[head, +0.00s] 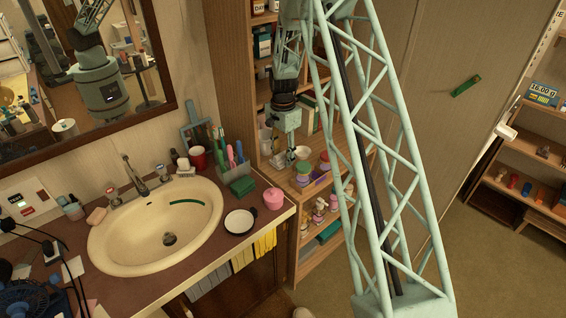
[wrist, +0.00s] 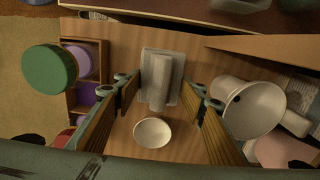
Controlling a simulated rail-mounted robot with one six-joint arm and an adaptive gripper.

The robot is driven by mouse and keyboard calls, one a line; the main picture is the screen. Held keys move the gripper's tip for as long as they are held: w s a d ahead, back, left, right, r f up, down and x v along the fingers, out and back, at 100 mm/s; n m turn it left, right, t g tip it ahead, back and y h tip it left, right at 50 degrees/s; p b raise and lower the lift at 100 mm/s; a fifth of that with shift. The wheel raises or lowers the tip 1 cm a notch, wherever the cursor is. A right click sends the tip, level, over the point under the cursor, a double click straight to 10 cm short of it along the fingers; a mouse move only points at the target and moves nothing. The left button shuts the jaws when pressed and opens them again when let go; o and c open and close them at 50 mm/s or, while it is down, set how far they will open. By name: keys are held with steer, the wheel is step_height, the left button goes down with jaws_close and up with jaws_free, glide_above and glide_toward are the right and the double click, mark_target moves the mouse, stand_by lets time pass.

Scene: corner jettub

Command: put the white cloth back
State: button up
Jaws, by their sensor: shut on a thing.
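A pale, rolled white cloth (wrist: 160,82) lies over a flat light grey piece (wrist: 147,64) in the wrist view, between my fingertips. My gripper (wrist: 163,88) has two wood-coloured fingers, one on each side of the cloth, and is shut on it. In the head view my gripper (head: 291,156) hangs down at a wooden shelf unit, just above one of its boards. The cloth is too small to tell apart there. The exact contact between fingertips and cloth is hard to see.
A small white bowl (wrist: 153,132) sits just below the cloth. A large white cup (wrist: 250,108) lies close to the right finger. A green-lidded jar (wrist: 49,70) and a wooden box (wrist: 88,60) are left. The sink (head: 155,225) stands left of the shelves.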

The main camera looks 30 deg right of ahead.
mark_target(283, 162)
steer(key=shift+f, duration=1.5)
steer(key=shift+f, duration=0.2)
steer(key=o, duration=0.9)
steer(key=shift+r, duration=0.15)
steer(key=shift+r+p, duration=0.4)
steer(key=shift+r, duration=5.65)
